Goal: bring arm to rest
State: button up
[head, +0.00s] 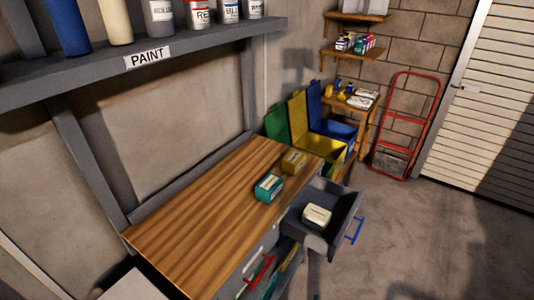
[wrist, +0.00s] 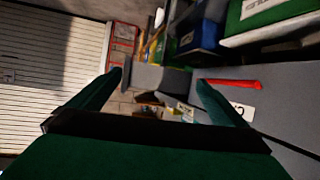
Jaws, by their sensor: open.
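My gripper (wrist: 160,77) shows in the wrist view, with its two dark green fingers spread apart and nothing between them. In the head view my gripper does not show. The wrist view looks toward a grey drawer front with a red handle (wrist: 230,84), beside and beyond the right finger. I cannot tell the exact gap between the finger and the drawer front.
A grey drawer (head: 345,204) stands open, with a cream box (head: 317,215) inside. Lidded bins and a red hand truck (head: 405,125) stand behind. The floor at right is clear.

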jog(key=s+a+n+t+y, duration=0.1)
jog(key=s+a+n+y, duration=0.35)
jog(key=s, duration=1.15)
jog(key=s+a+r+t, duration=0.1)
jog(key=s+a+r, duration=0.2)
jog(key=s+r, duration=0.4)
jog(key=s+m, duration=0.1)
jog(key=s, duration=0.4)
jog(key=shift+s+r+t, duration=0.15)
jog(key=shift+r+t, duration=0.1)
jog(key=shift+t, duration=0.15)
